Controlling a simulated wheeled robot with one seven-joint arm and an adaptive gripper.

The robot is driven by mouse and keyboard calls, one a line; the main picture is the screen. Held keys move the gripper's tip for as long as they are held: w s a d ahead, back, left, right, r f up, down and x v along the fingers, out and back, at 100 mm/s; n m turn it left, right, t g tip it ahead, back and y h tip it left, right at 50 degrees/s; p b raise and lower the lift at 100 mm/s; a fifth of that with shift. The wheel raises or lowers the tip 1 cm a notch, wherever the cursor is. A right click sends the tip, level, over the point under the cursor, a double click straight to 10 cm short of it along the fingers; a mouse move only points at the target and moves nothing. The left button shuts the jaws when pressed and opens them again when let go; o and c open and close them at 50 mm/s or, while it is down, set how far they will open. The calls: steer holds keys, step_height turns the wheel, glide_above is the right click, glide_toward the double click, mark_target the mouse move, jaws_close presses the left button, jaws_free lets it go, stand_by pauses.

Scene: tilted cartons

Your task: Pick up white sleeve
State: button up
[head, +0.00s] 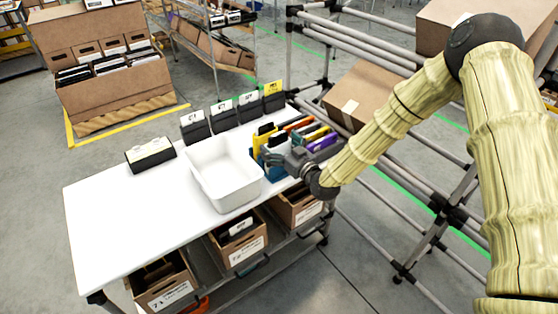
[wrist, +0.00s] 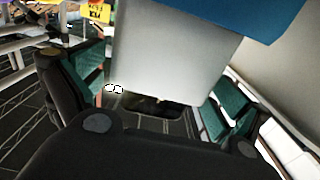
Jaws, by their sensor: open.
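My gripper (head: 277,158) is at the near side of the group of coloured sleeves (head: 322,142) on the white table. In the wrist view my gripper (wrist: 155,95) is open, with green pads to the left and right. A flat, pale grey-white panel (wrist: 165,55), likely the white sleeve, hangs between the pads, with a visible gap at the left. Contact at the right pad cannot be told. A blue surface (wrist: 240,15) covers its upper part. I cannot make out the white sleeve in the head view, where my gripper and the other sleeves crowd the spot.
A white tub (head: 225,183) stands just left of my gripper on the table (head: 110,205). Several dark holders with cards (head: 222,117) line the back edge, and another holder (head: 150,155) stands further left. Cartons (head: 237,247) sit below. A pipe rack with a tilted carton (head: 362,95) is at the right.

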steer(key=shift+w+a, duration=0.15)
steer(key=shift+w, duration=0.05)
steer(key=shift+c, duration=0.4)
steer(key=c, duration=1)
steer(key=shift+c, duration=0.2)
